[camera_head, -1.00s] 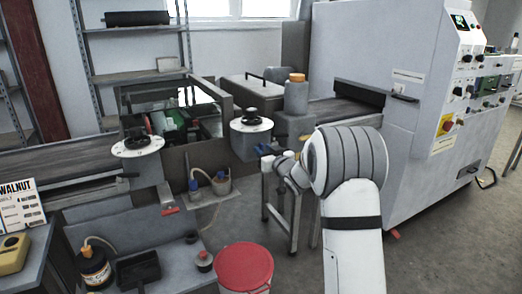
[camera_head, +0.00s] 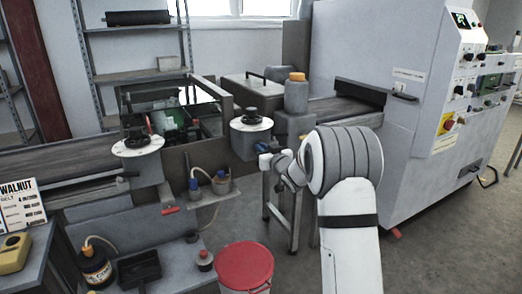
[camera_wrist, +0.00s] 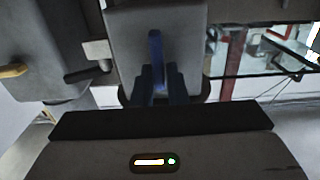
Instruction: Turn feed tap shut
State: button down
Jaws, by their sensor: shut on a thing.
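The feed tap's blue handle (camera_wrist: 155,45) stands upright in the middle of the wrist view, in front of a grey block-shaped housing (camera_wrist: 185,30). My gripper (camera_wrist: 160,78) is shut on the lower part of this handle, with a dark finger on either side. In the head view my gripper (camera_head: 266,158) is at the right end of the coating machine, below a round white dial (camera_head: 251,124). A little blue shows there (camera_head: 262,147); the rest of the handle is hidden by my wrist.
A grey reservoir with an orange cap (camera_head: 296,94) stands just behind my gripper. A small shelf with a pump cup (camera_head: 221,184) is to the left. A red-lidded bucket (camera_head: 244,265) stands on the floor below. A large control cabinet (camera_head: 420,130) is on the right.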

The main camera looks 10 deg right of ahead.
jog(key=m+p, duration=0.2)
jog(key=m, duration=0.4)
jog(key=d+f+m+p, duration=0.1)
jog(key=m+p, duration=0.1)
jog(key=m, duration=0.3)
jog(key=f+m+p, duration=0.1)
jog(key=m+p, duration=0.2)
jog(key=m, duration=0.3)
jog(key=shift+w+d+m, duration=0.2)
jog(key=shift+d+m, duration=0.05)
jog(key=shift+m, duration=0.05)
dwell(0.5)
jog(key=c, duration=1.5)
grip_release()
jog(key=shift+r, duration=0.15)
jog(key=shift+b+v, duration=0.35)
jog(key=shift+v, duration=3.6)
